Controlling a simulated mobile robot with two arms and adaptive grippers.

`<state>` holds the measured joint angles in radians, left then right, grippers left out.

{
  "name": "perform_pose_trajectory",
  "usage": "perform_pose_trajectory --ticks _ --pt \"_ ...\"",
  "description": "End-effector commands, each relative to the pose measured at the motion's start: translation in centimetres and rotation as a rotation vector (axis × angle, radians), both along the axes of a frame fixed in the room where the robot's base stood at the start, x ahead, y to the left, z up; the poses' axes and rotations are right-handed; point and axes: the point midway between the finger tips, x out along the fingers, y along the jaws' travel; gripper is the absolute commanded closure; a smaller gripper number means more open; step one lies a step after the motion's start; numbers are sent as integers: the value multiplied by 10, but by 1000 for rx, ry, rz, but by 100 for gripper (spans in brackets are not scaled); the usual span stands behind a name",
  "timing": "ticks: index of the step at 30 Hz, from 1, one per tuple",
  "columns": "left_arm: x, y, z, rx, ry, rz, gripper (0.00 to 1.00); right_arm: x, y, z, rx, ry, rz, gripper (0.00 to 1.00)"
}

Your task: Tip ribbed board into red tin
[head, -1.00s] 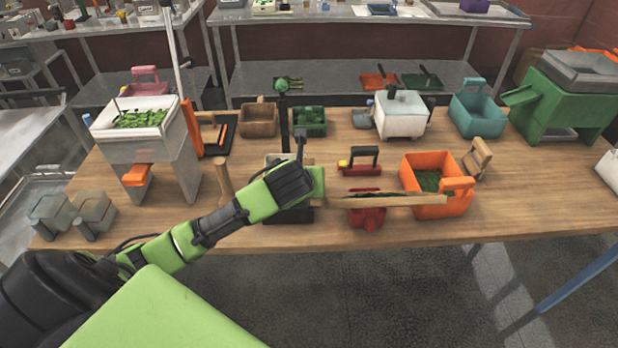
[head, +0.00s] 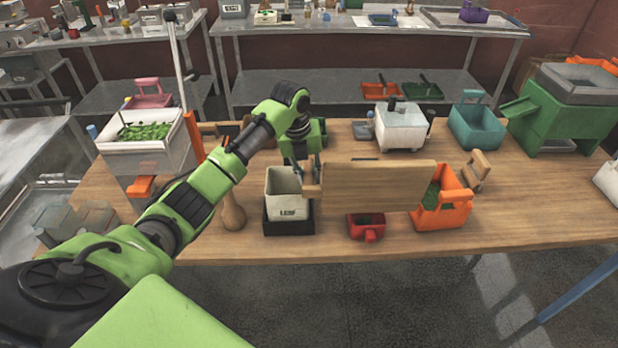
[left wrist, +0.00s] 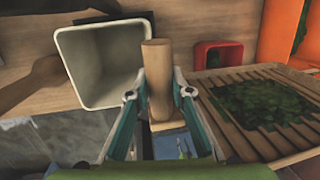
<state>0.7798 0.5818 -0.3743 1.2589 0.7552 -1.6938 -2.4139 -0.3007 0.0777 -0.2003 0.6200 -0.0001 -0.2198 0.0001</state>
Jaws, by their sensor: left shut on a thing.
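My left gripper (head: 313,185) is shut on the handle of the wooden ribbed board (head: 378,186). The handle shows between its fingers (left wrist: 160,98) in the left wrist view. The board is in the air, tilted steeply, its plain face towards the head camera. The left wrist view shows its ribbed face (left wrist: 205,88) with a heap of chopped green leaves (left wrist: 262,104) on it. The small red tin (head: 369,235) stands on the table below the board's lower edge. It also shows in the left wrist view (left wrist: 199,57), with something dark green inside. My right gripper is not in view.
A pale bin marked LEAF (head: 284,203) stands on a black base left of the tin, close to my gripper. An orange bin (head: 447,215) with greens is close on the right. A wooden pestle-like object (head: 233,213) stands further left.

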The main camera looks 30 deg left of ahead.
Motion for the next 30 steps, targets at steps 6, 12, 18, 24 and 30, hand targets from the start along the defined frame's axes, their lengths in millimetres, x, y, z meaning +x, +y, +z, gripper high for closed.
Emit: perform_pose_trajectory --ticks 6,12,18,24,30 --pt "8 4 -3 -45 62 2 100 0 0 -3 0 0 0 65" --pt "10 6 -4 -63 87 0 100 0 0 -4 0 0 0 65" --pt "10 6 -4 -64 90 0 100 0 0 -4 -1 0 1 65" --pt "10 6 -4 -63 89 0 100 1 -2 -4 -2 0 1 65" --pt "10 6 12 -62 86 -1 100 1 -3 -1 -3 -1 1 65"
